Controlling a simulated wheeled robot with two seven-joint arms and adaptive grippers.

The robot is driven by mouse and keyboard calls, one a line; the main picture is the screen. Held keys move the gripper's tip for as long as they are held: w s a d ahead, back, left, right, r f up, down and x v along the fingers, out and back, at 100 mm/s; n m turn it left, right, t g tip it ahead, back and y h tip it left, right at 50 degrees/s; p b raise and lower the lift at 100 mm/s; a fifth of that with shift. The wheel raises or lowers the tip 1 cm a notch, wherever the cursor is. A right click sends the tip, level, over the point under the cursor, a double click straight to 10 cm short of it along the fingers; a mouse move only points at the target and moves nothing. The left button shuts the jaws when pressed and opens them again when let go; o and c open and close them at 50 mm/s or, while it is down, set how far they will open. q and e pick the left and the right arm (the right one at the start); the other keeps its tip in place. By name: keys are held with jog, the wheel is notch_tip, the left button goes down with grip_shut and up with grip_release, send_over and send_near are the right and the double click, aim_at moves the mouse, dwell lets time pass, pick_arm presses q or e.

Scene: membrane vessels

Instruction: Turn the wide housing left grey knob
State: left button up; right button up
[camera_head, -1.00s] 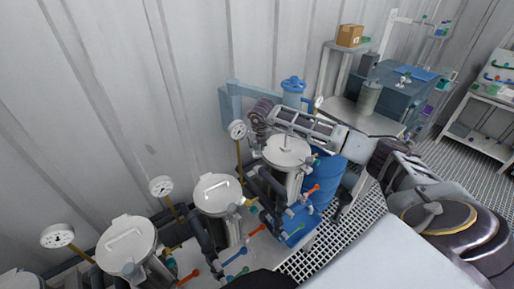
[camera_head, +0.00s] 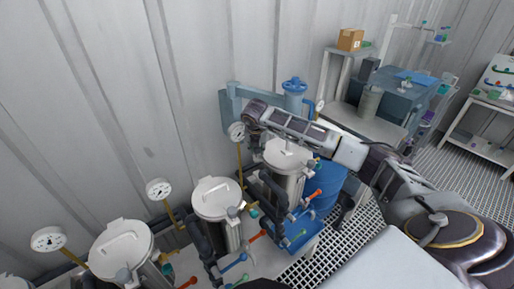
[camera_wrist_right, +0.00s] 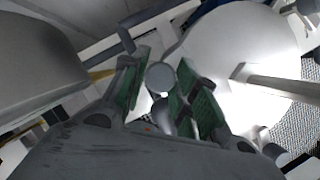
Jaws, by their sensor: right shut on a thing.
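Several upright steel vessels with white lids stand in a row in the head view. My right gripper (camera_head: 253,122) is at the far left end of my right arm, beside and above the lid of the rightmost vessel (camera_head: 288,154). In the right wrist view, the green-padded fingers (camera_wrist_right: 162,92) are on either side of a round grey knob (camera_wrist_right: 160,77) and shut on it. A wide white lid with a bar handle (camera_wrist_right: 250,65) lies just right of them. In the head view the gripper hides the knob. My left gripper is out of view.
Dial gauges (camera_head: 159,190) on brass stems stand behind the vessels. Pipes with orange, blue and green handles (camera_head: 236,262) run in front. A blue barrel (camera_head: 325,184) stands right of the rightmost vessel. The corrugated wall is close behind.

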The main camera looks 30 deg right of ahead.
jog(key=o, duration=1)
jog(key=shift+d+r+n+p, duration=0.1)
jog(key=shift+n+p, duration=0.7)
jog(key=shift+p, duration=0.05)
jog(key=shift+s+n+t+y+p, duration=0.1)
jog(key=shift+n+t+y+p, duration=0.2)
jog(key=shift+n+y+p, duration=0.85)
jog(key=shift+d+n+y+p, duration=0.1)
jog(key=shift+n+y+p, duration=0.25)
jog(key=shift+n+p, duration=1.6)
jog(key=shift+n, duration=0.6)
